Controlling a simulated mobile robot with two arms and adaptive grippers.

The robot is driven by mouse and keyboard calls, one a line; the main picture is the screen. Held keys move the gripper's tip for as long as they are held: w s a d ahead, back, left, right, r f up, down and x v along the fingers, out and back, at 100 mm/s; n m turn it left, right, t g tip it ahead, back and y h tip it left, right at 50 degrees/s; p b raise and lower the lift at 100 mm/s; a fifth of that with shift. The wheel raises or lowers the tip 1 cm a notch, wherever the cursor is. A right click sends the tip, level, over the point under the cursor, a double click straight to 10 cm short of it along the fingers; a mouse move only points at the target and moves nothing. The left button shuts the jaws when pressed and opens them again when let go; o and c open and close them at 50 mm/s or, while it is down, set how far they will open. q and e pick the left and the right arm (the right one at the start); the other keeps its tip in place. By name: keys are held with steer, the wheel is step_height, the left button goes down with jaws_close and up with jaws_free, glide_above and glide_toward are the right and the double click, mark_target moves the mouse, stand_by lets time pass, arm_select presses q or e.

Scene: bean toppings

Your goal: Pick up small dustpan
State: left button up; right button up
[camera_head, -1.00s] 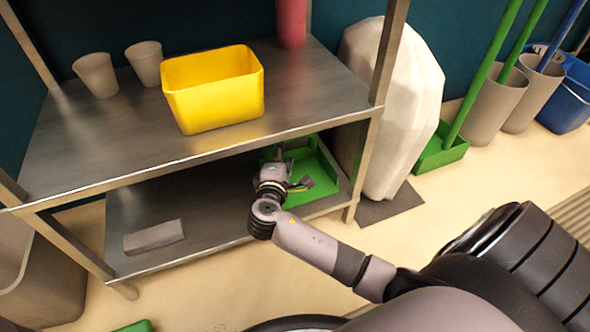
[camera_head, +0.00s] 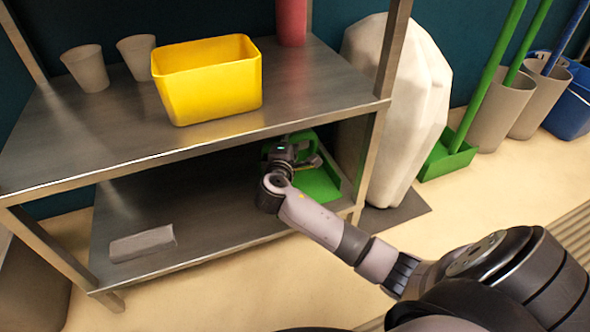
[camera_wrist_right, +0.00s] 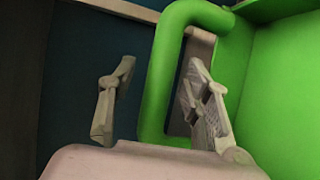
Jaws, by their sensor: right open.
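The small green dustpan (camera_head: 318,186) lies on the lower shelf at its right end, partly hidden behind my right arm. In the right wrist view its looped handle (camera_wrist_right: 160,82) stands between the two fingers of my right gripper (camera_wrist_right: 152,95). The fingers are open and apart, with one finger left of the handle's near bar and the other over the loop's opening. The dustpan's flat body (camera_wrist_right: 285,90) fills the right of that view. In the head view my right gripper (camera_head: 298,150) reaches under the upper shelf. My left gripper is not in view.
A grey block (camera_head: 143,244) lies on the lower shelf (camera_head: 205,222). A shelf post (camera_head: 370,160) is close right of my arm.

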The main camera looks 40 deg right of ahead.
jaws_close()
stand_by(0.5)
stand_by(0.3)
